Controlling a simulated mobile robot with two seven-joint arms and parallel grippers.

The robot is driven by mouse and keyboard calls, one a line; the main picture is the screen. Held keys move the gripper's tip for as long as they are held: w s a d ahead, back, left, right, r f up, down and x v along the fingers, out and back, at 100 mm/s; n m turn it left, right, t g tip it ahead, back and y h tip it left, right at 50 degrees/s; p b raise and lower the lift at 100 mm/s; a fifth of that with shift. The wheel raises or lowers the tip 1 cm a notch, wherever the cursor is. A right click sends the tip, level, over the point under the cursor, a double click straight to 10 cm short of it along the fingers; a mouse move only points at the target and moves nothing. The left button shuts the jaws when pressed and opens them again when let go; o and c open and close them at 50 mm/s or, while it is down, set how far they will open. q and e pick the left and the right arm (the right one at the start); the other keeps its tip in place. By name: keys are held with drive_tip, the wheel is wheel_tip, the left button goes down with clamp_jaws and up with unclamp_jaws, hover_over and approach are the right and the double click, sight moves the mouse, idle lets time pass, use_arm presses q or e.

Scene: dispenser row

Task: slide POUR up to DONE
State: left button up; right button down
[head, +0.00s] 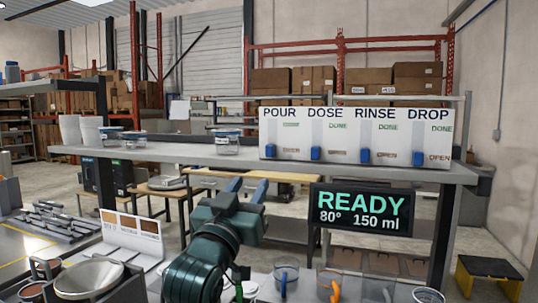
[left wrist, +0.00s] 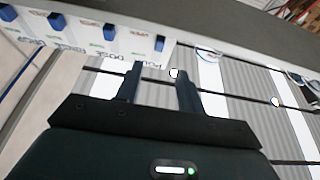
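The white dispenser panel (head: 342,146) stands on the shelf, labelled POUR, DOSE, RINSE and DROP. The blue POUR knob (head: 270,151) sits low in its slot, at the panel's left end. The knob shows again in the left wrist view (left wrist: 160,43), where the panel is upside down. A green DONE mark beside POUR is too faint to read in the head view. My left gripper (head: 246,188) is open and empty, below and left of the panel, apart from the knob. Its two spread fingers show in the left wrist view (left wrist: 160,83). My right gripper is not in view.
Blue knobs for DOSE (head: 315,154), RINSE (head: 365,156) and DROP (head: 414,159) also sit low. A black display (head: 361,210) reading READY hangs under the shelf (head: 215,153). Lidded tubs (head: 227,142) stand left of the panel. Cups (head: 287,277) stand at the bottom.

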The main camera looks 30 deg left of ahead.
sight(269, 153)
use_arm(q)
drive_tip(key=p+x, duration=0.2)
drive_tip(key=x, duration=0.8)
drive_tip(key=shift+p, duration=0.4)
drive_tip(key=shift+w+a+r, duration=0.1)
drive_tip(key=shift+w+r, duration=0.1)
drive_tip(key=shift+w, duration=0.45)
clamp_jaws()
drive_tip(key=shift+r, duration=0.1)
